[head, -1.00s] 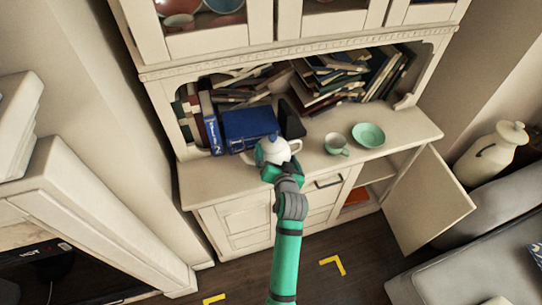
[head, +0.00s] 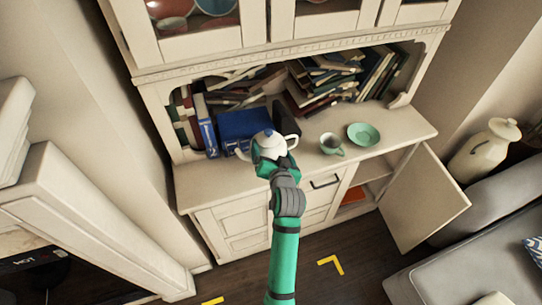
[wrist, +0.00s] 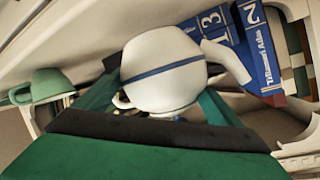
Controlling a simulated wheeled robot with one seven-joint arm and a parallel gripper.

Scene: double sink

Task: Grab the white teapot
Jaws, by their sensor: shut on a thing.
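The wrist view shows the teapot between the gripper's fingers (wrist: 160,108). The fingertips and the teapot's base are partly hidden, so I cannot tell its exact height over the counter.
A green cup (head: 331,144) and a green saucer (head: 364,134) stand to the right on the counter (head: 400,128). Blue books (head: 243,124) are close behind the teapot. A lower cabinet door (head: 425,200) hangs open at the right.

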